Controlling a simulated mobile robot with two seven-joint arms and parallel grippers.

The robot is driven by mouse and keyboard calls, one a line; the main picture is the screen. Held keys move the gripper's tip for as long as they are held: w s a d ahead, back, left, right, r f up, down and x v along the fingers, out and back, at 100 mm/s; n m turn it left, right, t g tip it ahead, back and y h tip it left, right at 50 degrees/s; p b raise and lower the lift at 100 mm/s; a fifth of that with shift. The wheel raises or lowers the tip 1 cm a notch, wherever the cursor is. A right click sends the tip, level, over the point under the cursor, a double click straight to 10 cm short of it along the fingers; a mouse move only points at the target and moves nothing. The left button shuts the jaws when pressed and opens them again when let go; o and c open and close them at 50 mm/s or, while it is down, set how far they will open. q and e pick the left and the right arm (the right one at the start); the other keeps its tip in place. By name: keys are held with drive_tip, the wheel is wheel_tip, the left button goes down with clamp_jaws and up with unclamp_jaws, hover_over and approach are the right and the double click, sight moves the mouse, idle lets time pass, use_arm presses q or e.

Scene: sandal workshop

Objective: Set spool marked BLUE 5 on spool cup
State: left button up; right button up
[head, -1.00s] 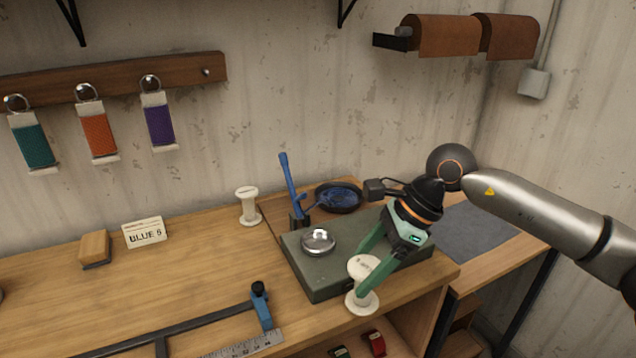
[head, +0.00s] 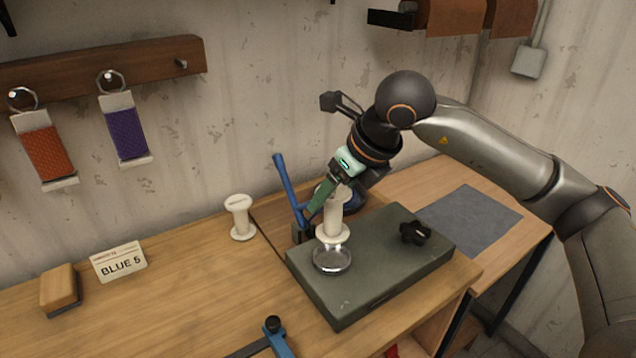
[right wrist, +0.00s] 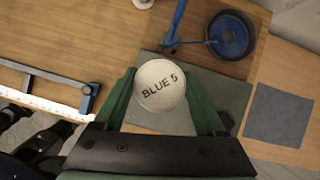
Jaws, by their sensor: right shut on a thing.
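My right gripper (head: 322,200) is shut on a white spool (head: 333,218), holding it upright. The right wrist view shows "BLUE 5" on the spool's top (right wrist: 161,86), between my green fingers (right wrist: 160,92). In the head view the spool's lower flange appears just behind and above the shiny round metal spool cup (head: 332,260). The cup sits on the left part of a green box (head: 375,285). I cannot tell the exact gap between spool and cup. The cup is hidden in the right wrist view. My left gripper is not in view.
A second white spool (head: 239,217) stands on the bench to the left. A blue lever (head: 287,185) rises close beside my right gripper. A black knob (head: 415,232) is on the box's right part. A BLUE 5 card (head: 120,262) and a wooden block (head: 59,290) stand left.

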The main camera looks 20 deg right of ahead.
sight(332, 219)
drive_tip(key=shift+s+f+b, duration=0.15)
drive_tip(key=shift+f+b, duration=0.35)
drive_tip(key=shift+f, duration=0.15)
wheel_tip(332, 219, down, 4)
drive_tip(key=shift+d+r+b, duration=0.1)
drive_tip(key=shift+r+b, duration=0.15)
drive_tip(key=shift+b, duration=0.9)
drive_tip(key=shift+f, duration=0.3)
drive_tip(key=shift+f+b, duration=0.15)
drive_tip(key=shift+b, duration=0.15)
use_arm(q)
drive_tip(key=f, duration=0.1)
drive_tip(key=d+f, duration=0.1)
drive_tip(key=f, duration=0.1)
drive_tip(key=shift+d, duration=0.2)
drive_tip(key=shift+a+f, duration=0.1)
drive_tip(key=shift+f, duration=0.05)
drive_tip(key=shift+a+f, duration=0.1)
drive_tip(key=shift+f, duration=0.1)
